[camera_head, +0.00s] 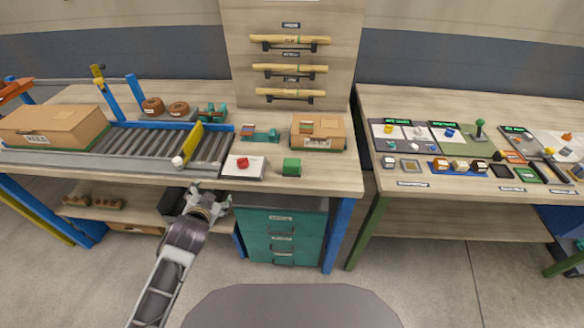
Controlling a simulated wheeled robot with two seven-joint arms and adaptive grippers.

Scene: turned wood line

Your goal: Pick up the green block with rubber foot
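A small green block (291,167) sits on the left workbench near its front edge. A rubber foot on it cannot be made out at this size. My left gripper (207,203) is in front of the bench and appears lower than its top, left of the green block and apart from it. Its fingers are too small and cluttered to tell whether they are open or shut. I see nothing held in it. My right gripper is not in view.
A white pad with a red piece (243,163) lies just left of the green block. Behind are a wooden box (318,132) and a teal tool (260,135). A roller conveyor (150,147) is left, teal drawers (281,236) below. A second table (450,185) stands right.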

